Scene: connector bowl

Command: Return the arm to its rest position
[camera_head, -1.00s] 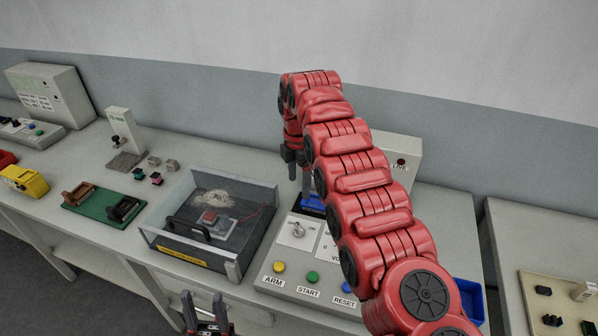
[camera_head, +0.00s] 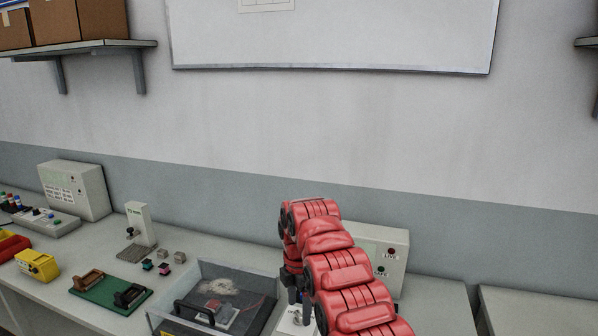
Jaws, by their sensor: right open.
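My right arm (camera_head: 345,290), red and segmented, comes in from the bottom right and reaches over the bench. Its wrist bends down, and my right gripper (camera_head: 299,300) points downward over the control panel (camera_head: 287,322), beside the clear-walled box. The gripper is open, with no object visible between its dark fingers. The arm hides most of the panel, and the picture's bottom edge cuts it off. My left gripper is not in view.
The clear-walled box (camera_head: 262,318) with a black handle stands left of the gripper. A grey box marked LIVE (camera_head: 385,245) stands behind the arm. A green fixture board (camera_head: 108,297), a yellow block (camera_head: 37,265) and a grey stand (camera_head: 140,224) are farther left.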

